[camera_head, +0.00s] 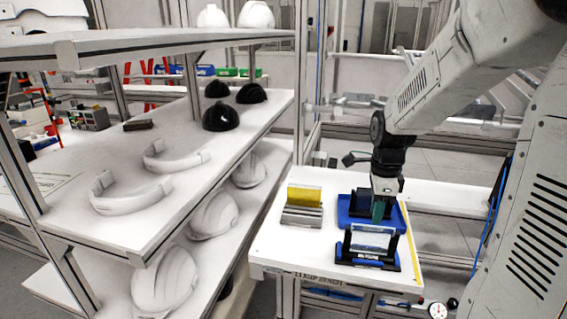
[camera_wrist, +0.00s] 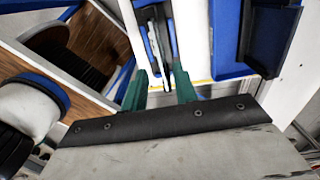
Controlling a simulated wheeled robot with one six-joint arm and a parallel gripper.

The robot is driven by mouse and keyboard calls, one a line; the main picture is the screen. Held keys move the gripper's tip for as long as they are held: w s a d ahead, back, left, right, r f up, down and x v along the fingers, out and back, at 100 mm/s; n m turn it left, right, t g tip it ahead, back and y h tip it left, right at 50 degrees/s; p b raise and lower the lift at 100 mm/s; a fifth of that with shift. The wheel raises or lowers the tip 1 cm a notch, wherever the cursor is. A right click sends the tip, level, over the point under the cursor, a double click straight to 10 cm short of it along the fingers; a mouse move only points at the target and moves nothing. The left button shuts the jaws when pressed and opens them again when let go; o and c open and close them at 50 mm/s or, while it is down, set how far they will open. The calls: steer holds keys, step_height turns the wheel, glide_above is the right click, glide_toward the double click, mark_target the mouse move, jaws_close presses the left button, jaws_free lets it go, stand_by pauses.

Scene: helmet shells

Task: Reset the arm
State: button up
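My gripper (camera_head: 382,208) points down from the arm over the small white table, at the blue tray (camera_head: 346,221). In the wrist view its two green fingers (camera_wrist: 160,90) stand apart, with a visible gap and nothing held between them. The blue tray shows at the upper right of the wrist view (camera_wrist: 226,45). A black and blue stand with a clear panel (camera_head: 370,241) is on the table, in front of the gripper in the head view. Whether the fingertips touch anything is not clear.
A yellow block (camera_head: 305,195) sits on a grey holder (camera_head: 301,216) on the white table (camera_head: 275,250). The shelf (camera_head: 110,225) at left carries black helmet shells (camera_head: 220,117) and white curved bands (camera_head: 130,197). White helmets (camera_head: 214,215) lie on the shelf below. A dial gauge (camera_head: 437,310) is near the table's front.

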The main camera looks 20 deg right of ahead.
steer(key=s+a+r+n, duration=0.5)
steer(key=s+a+n, duration=0.2)
steer(key=s+n, duration=0.3)
steer(key=s+a+r+n+t, duration=0.1)
steer(key=s+a+r+n, duration=0.4)
steer(key=n, duration=0.9)
steer(key=shift+s+a, duration=1.2)
steer(key=shift+s, duration=1.15)
steer(key=shift+r, duration=0.1)
